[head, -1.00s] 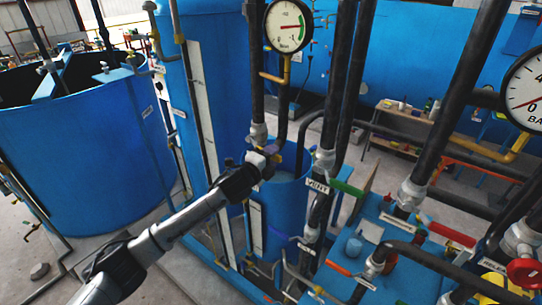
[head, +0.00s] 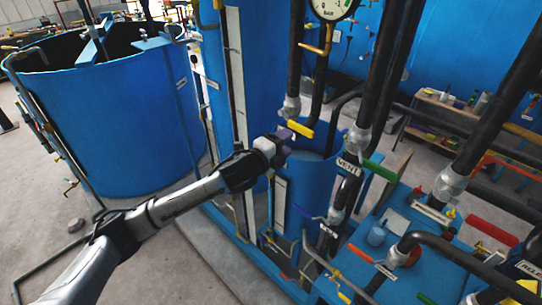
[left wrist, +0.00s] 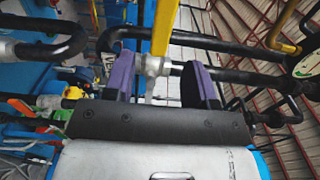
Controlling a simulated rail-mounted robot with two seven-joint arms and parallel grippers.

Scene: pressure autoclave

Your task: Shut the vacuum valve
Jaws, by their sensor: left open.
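A yellow lever handle (head: 300,128) sits on the valve of the dark vertical pipe beside the vacuum gauge (head: 331,6); I take it to be the vacuum valve. My left gripper (head: 285,137) is open just left of this handle in the head view, its purple fingertips close to it. In the left wrist view, the yellow lever (left wrist: 164,28) shows beyond and between the two purple fingers (left wrist: 160,85), with a grey metal valve fitting (left wrist: 152,67) below it. I cannot tell whether a finger touches the lever. My right gripper is not in view.
A green-handled valve (head: 380,171) labelled VENT stands to the right. A red handle (head: 492,231) lies farther right. Black pipes rise close around the lever. A large blue open tank (head: 110,130) stands at the left.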

